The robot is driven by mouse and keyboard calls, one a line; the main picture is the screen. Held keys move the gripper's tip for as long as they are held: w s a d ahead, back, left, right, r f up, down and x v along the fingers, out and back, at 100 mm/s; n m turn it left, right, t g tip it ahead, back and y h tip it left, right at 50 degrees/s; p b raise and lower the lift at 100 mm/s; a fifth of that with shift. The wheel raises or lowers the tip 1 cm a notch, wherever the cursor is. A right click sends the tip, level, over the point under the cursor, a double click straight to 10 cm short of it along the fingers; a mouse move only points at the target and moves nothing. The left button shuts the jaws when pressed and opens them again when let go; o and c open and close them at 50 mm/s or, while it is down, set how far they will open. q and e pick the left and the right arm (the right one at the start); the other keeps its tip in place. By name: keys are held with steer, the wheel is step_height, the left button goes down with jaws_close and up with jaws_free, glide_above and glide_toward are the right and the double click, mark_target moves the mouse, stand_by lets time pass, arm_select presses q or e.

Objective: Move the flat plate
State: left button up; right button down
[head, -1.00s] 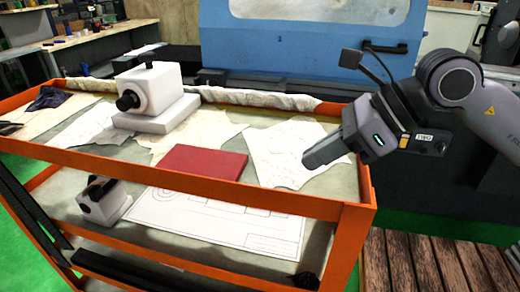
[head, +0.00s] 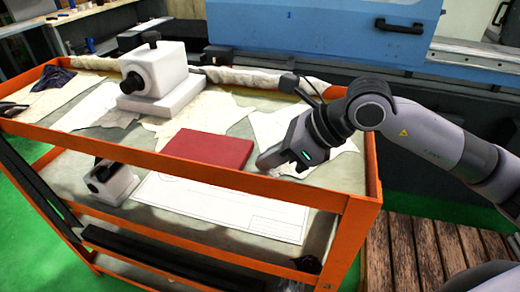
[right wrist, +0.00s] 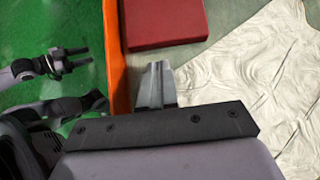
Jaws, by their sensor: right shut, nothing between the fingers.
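The flat plate (head: 207,151) is a dark red rectangular slab lying on the top tray of the orange cart. My right gripper (head: 266,163) is shut and empty, low over the tray just right of the plate's right end. In the right wrist view the plate (right wrist: 165,18) is at the top, and the shut fingers (right wrist: 155,84) point toward it with a small gap between. My left gripper (right wrist: 78,59) shows only in the right wrist view, off the cart over the green floor, with its fingers apart and empty.
The orange cart rim (head: 200,172) runs along the near side of the plate. A white block device (head: 155,68) stands behind left. Pale cloth (head: 300,138) lies right of the plate. A drawing sheet (head: 220,203) and a smaller device (head: 112,182) are on the lower shelf.

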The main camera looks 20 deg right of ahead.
steer(key=shift+w+a, duration=0.55)
steer(key=shift+a, duration=0.25)
